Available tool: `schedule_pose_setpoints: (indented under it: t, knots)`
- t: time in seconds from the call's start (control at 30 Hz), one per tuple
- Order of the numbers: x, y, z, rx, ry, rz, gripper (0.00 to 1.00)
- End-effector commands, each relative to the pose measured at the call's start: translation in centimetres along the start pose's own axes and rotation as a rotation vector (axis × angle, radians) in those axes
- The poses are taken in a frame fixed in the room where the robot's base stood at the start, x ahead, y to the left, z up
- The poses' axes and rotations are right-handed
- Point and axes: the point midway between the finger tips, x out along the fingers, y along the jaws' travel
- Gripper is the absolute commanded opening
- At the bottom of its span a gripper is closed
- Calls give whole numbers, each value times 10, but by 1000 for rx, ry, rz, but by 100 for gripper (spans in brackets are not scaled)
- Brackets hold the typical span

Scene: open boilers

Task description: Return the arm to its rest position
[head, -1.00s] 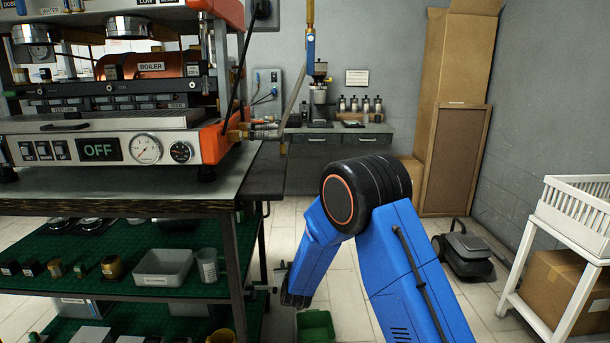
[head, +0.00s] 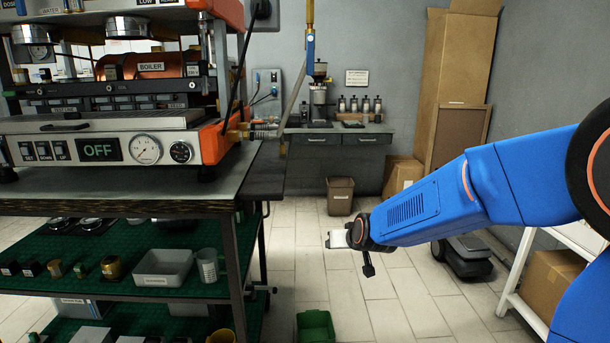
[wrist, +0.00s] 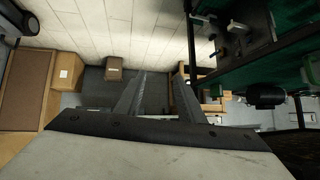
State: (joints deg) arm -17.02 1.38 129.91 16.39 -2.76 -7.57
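My blue arm (head: 450,200) reaches in from the right edge of the head view and lies roughly level, with its pale end pointing left over open floor. My gripper (wrist: 158,88) shows in the wrist view with its two grey fingers apart and nothing seen between them. In the head view the fingers cannot be made out at the arm's end. The arm's end is clear of the bench, to the right of it.
The espresso machine (head: 105,150), its display reading OFF, stands on a shelved bench (head: 245,175) at left. A brown bin (head: 340,195) stands behind the arm's end, and a green bin (head: 315,325) below it. A white rack (head: 520,260) is at right. Tiled floor between is free.

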Motion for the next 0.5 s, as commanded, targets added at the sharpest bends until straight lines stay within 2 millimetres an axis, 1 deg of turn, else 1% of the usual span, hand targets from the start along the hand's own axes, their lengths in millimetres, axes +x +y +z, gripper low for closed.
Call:
schedule_pose_setpoints:
  t: [0.03, 0.27, 0.5]
  knots:
    - [-18, 6, 2, 3, -12, 1, 35]
    - [-89, 30, 24, 8, -92, 11, 35]
    - [-161, 52, 60, 16, -178, 35, 35]
